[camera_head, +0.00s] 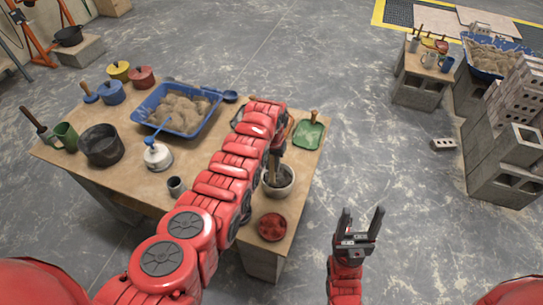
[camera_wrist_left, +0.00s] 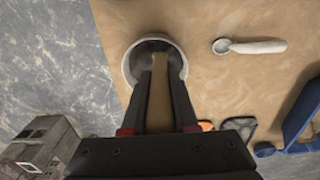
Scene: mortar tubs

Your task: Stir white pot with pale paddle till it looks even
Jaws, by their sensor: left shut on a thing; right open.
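The white pot (camera_head: 279,181) stands near the front right edge of the wooden table, with a dark inside. It also shows in the left wrist view (camera_wrist_left: 128,62), below my fingers. My left gripper (camera_head: 274,160) is above the pot and partly hidden by its own arm. In the left wrist view my left gripper (camera_wrist_left: 160,103) is shut on the pale paddle (camera_wrist_left: 159,92), whose lower end reaches into the pot. The contents are too dark to judge how even they are. My right gripper (camera_head: 358,222) is open and empty, off the table's right side.
A red bowl (camera_head: 272,227) sits in front of the pot.

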